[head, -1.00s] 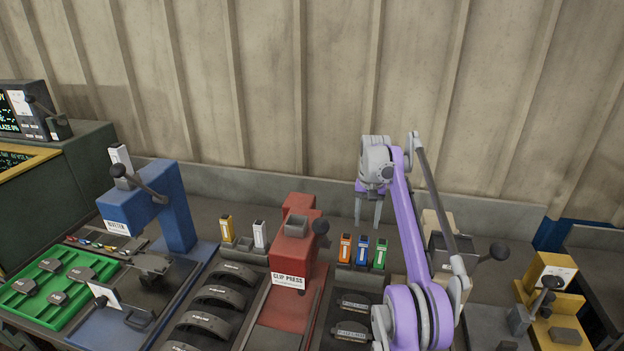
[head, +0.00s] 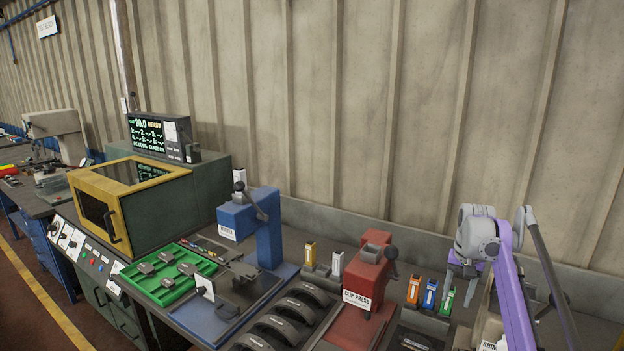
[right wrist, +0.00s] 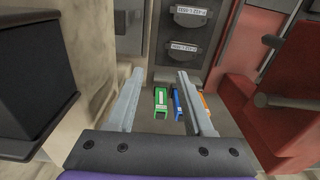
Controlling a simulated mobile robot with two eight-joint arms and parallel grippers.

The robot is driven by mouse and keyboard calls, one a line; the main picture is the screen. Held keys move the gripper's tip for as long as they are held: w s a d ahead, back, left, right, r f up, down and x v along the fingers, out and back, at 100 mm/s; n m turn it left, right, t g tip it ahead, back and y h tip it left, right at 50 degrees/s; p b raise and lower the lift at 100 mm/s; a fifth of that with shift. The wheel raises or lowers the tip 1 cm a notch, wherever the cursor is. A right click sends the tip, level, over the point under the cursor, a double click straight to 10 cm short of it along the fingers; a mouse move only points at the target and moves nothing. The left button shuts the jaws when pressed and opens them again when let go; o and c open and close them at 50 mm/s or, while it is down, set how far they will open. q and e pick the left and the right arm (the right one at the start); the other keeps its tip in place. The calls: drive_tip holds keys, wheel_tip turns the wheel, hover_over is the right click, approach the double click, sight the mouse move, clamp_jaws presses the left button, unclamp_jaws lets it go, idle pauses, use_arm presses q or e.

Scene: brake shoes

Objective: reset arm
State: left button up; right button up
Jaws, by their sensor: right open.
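My right gripper (head: 465,270) hangs at the right of the head view, at the end of my purple arm. Its two fingers point down behind the coloured boxes and are apart. In the right wrist view the open fingers (right wrist: 160,98) have nothing held between them. Beyond them stand a green box (right wrist: 159,104), a blue box (right wrist: 176,103) and an orange box (right wrist: 203,106). The head view also shows the orange (head: 414,290), blue (head: 430,294) and green (head: 447,301) boxes in a row. My left gripper is not in view.
A red clip press (head: 368,290) stands left of the boxes. Farther left are curved brake shoes (head: 300,302), a blue riveter (head: 268,235), a green tray (head: 155,289) and a yellow-fronted machine (head: 103,205). A corrugated wall (head: 350,120) closes off the back.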

drive_tip(key=s+a+r+n+t, duration=0.3)
drive_tip(key=s+a, duration=1)
drive_tip(key=s, duration=0.1)
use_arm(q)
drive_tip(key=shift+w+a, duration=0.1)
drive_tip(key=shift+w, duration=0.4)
use_arm(e)
drive_tip(key=s+a+f+n+t, duration=0.1)
drive_tip(key=s+a+f, duration=0.2)
drive_tip(key=s+f, duration=0.4)
drive_tip(key=s+a+f+n+t, duration=0.1)
drive_tip(key=s+a+f+n, duration=0.1)
drive_tip(key=s+f, duration=0.5)
drive_tip(key=s+a, duration=0.1)
drive_tip(key=s, duration=0.4)
drive_tip(key=shift+s+a+f+t, duration=0.2)
drive_tip(key=shift+s+a+t, duration=0.1)
drive_tip(key=shift+s+t, duration=0.1)
